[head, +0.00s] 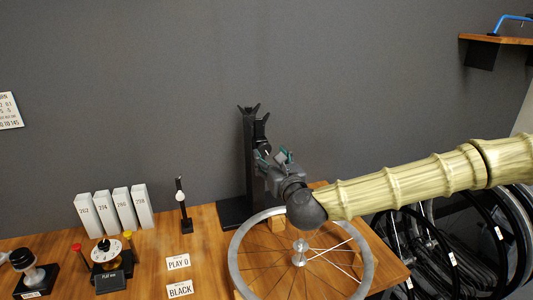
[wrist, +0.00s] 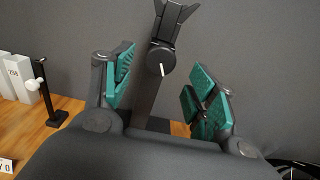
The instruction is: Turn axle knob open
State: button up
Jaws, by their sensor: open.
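The axle knob (wrist: 160,61) is a round black knob with a white line, on a black upright stand (wrist: 148,100), seen between my fingers in the wrist view. The white line is slightly tilted from vertical. In the head view the stand (head: 247,165) rises at the back of the bench, and its knob is hard to make out. My gripper (head: 272,157) is in front of the stand's upper part. In the wrist view my gripper (wrist: 165,90) is open, with teal pads apart on either side of the stand. I cannot tell if any pad touches it.
A spoked wheel (head: 239,258) lies on the wooden bench (head: 215,238) below my arm. Several white numbered boxes (head: 115,209), a small black stand (head: 183,212) and a dial device (head: 107,253) are to the left. Black tyres (head: 470,240) hang at right.

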aim_at(265, 150)
jog(key=shift+x, duration=2.25)
jog(key=c, duration=1)
